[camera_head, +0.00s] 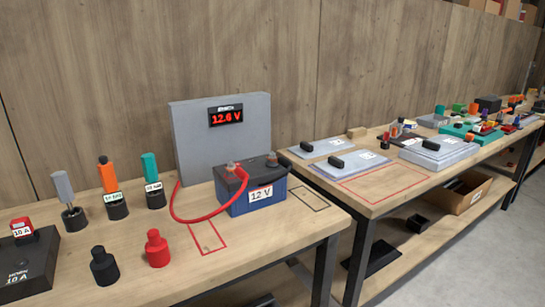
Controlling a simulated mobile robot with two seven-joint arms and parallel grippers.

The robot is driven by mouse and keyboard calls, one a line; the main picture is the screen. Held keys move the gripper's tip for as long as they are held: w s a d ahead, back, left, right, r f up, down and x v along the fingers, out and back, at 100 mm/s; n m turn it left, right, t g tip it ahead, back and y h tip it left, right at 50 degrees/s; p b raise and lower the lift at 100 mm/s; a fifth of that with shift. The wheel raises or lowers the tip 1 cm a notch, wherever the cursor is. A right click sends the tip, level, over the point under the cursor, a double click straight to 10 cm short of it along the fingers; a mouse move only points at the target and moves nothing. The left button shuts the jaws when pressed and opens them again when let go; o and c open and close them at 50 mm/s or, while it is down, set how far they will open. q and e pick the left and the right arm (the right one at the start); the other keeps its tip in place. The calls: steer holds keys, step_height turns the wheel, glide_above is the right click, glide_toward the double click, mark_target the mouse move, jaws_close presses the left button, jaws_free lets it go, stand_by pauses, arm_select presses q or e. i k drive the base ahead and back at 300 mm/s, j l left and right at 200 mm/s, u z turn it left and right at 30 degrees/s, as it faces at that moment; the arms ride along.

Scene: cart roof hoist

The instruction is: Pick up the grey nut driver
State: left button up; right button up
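The grey nut driver (63,187) stands upright at the left of the near bench. Its grey handle is on top and its lower end sits in a small round black holder (74,219). Neither of my grippers shows in the camera head view.
An orange driver (107,176) and a teal driver (150,169) stand right of it in labelled black holders. A black and a red (157,249) cap-like piece stand in front. A black box (27,266) with a red fuse is at left. A blue battery (252,192) stands before a grey meter panel (222,150).

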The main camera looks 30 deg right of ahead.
mark_target(60, 179)
steer(key=i+j+z, duration=0.15)
steer(key=j+z, duration=0.75)
steer(key=i+l, duration=0.05)
